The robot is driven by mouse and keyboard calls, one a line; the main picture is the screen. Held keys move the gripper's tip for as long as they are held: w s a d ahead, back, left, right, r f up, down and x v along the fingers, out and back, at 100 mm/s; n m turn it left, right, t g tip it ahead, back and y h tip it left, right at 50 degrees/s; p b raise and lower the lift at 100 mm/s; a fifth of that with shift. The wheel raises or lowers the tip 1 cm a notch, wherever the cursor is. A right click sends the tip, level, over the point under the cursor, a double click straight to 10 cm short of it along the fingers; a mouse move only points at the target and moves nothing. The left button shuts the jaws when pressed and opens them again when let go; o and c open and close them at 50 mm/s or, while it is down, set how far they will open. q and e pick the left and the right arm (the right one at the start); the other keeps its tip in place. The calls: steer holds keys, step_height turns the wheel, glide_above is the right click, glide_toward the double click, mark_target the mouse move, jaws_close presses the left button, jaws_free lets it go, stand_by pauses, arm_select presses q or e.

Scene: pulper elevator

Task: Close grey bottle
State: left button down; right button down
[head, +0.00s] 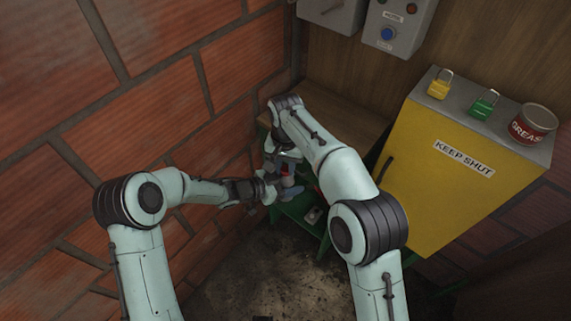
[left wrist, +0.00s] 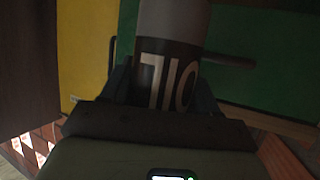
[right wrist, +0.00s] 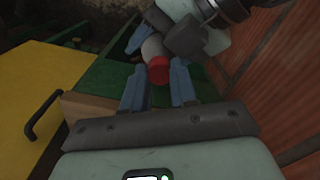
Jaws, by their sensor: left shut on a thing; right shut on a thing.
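The grey bottle (left wrist: 172,20) has a dark label reading OIL in the left wrist view. My left gripper (left wrist: 163,88) is shut around its labelled part. A red cap (right wrist: 158,70) sits between the fingertips of my right gripper (right wrist: 158,82), which is shut on it. In the right wrist view the cap lies in line with the grey bottle (right wrist: 152,46), at its end. I cannot tell whether it is seated or tight. In the head view the two grippers meet near the brick wall, and the bottle is mostly hidden there.
A green shelf unit (head: 291,207) with a wooden top (head: 340,125) stands behind the grippers. A yellow cabinet (head: 440,190) marked KEEP SHUT is on the right, bearing a yellow padlock (head: 438,90), a green padlock (head: 483,106) and a grease can (head: 532,124). A brick wall (head: 150,100) is close on the left.

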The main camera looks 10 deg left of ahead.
steer(key=c, duration=0.9)
jaws_free()
steer(key=shift+r, duration=2.25)
steer(key=shift+c, duration=1.3)
steer(key=n, duration=0.2)
steer(key=r+n, duration=0.1)
steer(key=n, duration=0.1)
steer(key=shift+a+r, duration=0.1)
steer(key=shift+a, duration=0.05)
steer(key=n, duration=0.2)
steer(key=r+n, duration=0.1)
steer(key=n, duration=0.2)
steer(key=r+n, duration=0.1)
steer(key=n, duration=0.2)
steer(key=shift+r+n, duration=0.25)
steer(key=shift+n, duration=0.15)
steer(key=shift+f, duration=0.1)
steer(key=shift+f, duration=3.95)
